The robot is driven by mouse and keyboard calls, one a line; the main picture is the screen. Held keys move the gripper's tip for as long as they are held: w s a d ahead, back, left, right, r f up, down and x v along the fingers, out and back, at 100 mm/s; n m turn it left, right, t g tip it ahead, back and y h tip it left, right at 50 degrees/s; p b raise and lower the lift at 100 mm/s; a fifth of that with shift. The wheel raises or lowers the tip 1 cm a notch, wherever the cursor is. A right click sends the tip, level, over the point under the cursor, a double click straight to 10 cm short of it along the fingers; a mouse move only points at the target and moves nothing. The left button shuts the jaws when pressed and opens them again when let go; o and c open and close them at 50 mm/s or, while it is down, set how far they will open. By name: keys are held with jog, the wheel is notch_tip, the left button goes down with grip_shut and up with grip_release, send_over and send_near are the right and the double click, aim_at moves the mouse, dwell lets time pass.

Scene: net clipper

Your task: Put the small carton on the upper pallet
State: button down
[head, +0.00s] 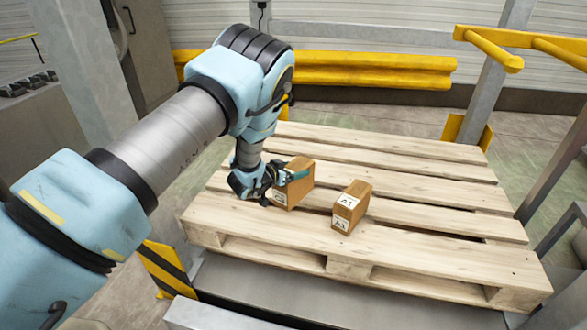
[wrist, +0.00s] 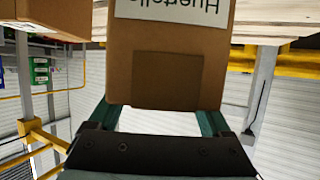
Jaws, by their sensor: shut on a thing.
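A small brown carton (head: 300,186) with a white label is between the fingers of my gripper (head: 284,180), over the near left part of the wooden pallet (head: 430,243). In the wrist view the carton (wrist: 168,65) fills the space between the two teal fingers (wrist: 163,118), its printed label upside down. My gripper is shut on it. I cannot tell whether its base touches the slats. A second small carton (head: 351,206), labelled A1, stands upright on the pallet to its right. Part of the carton's left side is hidden by my gripper.
The pallet's right and far slats are bare. A yellow guard rail (head: 370,70) runs behind the pallet, and a grey post (head: 490,80) stands at the back right. A yellow and black striped plate (head: 165,270) is at the near left corner.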

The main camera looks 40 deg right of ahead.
aim_at(279, 189)
jog(key=shift+d+f+b, duration=0.1)
jog(key=shift+f+b, duration=1.6)
jog(key=shift+f, duration=0.8)
jog(key=shift+w+f+b, duration=0.1)
jog(key=shift+f+b, duration=0.3)
jog(key=shift+f, duration=0.15)
jog(key=shift+c, duration=1)
grip_release()
jog(key=shift+o, duration=1)
jog(key=shift+a+f, duration=0.2)
jog(key=shift+f, duration=0.1)
jog(key=v, duration=1)
jog(key=shift+a+r, duration=0.25)
jog(key=shift+r, duration=0.1)
jog(key=shift+a, duration=0.1)
